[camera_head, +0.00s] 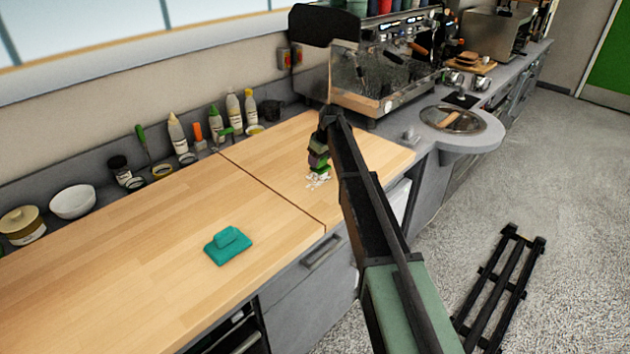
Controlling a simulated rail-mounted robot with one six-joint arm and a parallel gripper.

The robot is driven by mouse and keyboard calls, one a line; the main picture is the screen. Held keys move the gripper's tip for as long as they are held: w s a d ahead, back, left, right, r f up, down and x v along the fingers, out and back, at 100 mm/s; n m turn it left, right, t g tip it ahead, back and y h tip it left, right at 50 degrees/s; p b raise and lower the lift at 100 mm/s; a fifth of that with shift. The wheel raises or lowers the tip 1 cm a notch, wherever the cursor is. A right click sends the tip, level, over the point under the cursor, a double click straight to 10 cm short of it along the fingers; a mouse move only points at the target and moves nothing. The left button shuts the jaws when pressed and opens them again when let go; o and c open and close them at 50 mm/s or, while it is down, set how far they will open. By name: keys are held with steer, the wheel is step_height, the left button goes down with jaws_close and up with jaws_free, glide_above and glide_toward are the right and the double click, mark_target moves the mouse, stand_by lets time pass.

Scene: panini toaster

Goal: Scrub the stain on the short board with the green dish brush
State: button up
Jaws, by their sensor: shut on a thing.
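The short board (270,150) is the right-hand wooden worktop section, split by a dark seam from the longer one. A whitish speckled stain (316,183) lies on it near the seam. My gripper (318,155) points down just above the stain, with my arm reaching in from the lower right. It is shut on a small green thing, seemingly the green dish brush (321,169), at or just over the stain's upper edge. My arm and gripper hide much of the brush; whether it touches the board is hard to tell.
A folded teal cloth (228,246) lies on the long board (120,270). Bottles, jars and a white bowl (73,202) line the back ledge. An espresso machine (385,70) stands behind right, and a round sink (453,119) is further right.

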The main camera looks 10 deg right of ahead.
steer(key=shift+s+a, duration=0.65)
steer(key=shift+a, duration=0.3)
steer(key=shift+s+a, duration=0.65)
steer(key=shift+a, duration=0.3)
steer(key=shift+s, duration=0.1)
steer(key=shift+s+a, duration=0.45)
steer(key=shift+a, duration=0.2)
steer(key=shift+s+a, duration=0.4)
steer(key=shift+a, duration=0.2)
steer(key=shift+r+p, duration=0.9)
steer(key=shift+f, duration=0.15)
steer(key=shift+w, duration=0.1)
